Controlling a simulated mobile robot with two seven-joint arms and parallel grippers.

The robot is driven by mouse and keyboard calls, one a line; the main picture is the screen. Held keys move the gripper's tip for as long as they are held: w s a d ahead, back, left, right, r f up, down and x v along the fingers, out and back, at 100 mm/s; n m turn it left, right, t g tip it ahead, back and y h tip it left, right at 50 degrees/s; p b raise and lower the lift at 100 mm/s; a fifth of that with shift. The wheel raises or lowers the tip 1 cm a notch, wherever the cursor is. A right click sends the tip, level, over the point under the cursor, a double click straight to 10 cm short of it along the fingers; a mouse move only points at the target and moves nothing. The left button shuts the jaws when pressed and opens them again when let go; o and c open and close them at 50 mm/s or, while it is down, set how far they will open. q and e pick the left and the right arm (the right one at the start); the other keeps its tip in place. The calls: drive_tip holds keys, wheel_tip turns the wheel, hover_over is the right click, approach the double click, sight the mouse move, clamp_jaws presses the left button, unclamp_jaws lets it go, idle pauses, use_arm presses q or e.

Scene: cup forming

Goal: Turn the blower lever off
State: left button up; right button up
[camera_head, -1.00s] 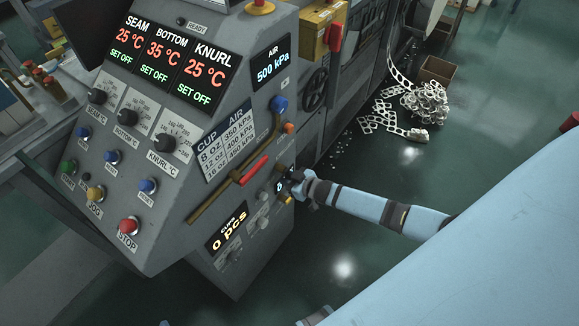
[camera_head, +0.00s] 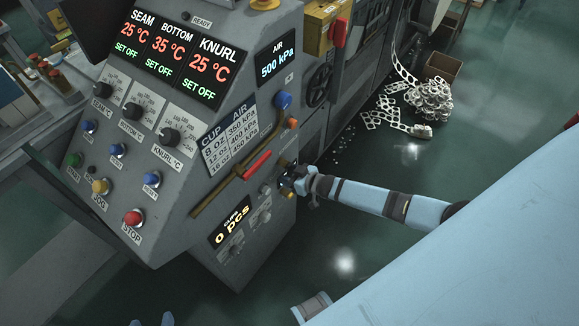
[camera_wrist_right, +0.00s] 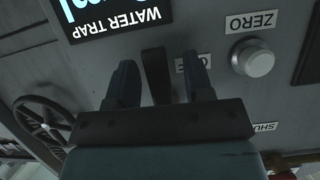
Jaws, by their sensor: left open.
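My right gripper (camera_head: 287,182) is at the low right part of the grey machine's front panel. In the right wrist view its two fingers (camera_wrist_right: 160,85) stand apart, with a dark upright lever (camera_wrist_right: 155,75) between them. Whether they touch it is unclear, and the label beside it is mostly hidden by a finger. No label reading "blower" is legible. A red-handled lever (camera_head: 257,165) on a slanted brass bar is up and left of the right gripper, apart from it.
In the right wrist view, upside down, are a WATER TRAP display (camera_wrist_right: 105,15), a ZERO knob (camera_wrist_right: 252,57) and a handwheel (camera_wrist_right: 42,120). The panel has a red STOP button (camera_head: 133,217) and several knobs. Scrap strips (camera_head: 425,100) and a brown box (camera_head: 440,67) lie on the floor.

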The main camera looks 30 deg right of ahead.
drive_tip(key=shift+s, duration=0.1)
drive_tip(key=p+v, duration=0.1)
drive_tip(key=v, duration=1.2)
drive_tip(key=shift+s+r, duration=0.25)
drive_tip(key=s+a+r+m+g+h+p, duration=0.1)
drive_tip(key=s+a+r+h+p, duration=0.1)
drive_tip(key=s+a+r+p, duration=0.8)
drive_tip(key=s+a+r, duration=0.4)
drive_tip(key=a+r, duration=0.3)
drive_tip(key=r, duration=0.1)
drive_tip(key=shift+g+p, duration=0.3)
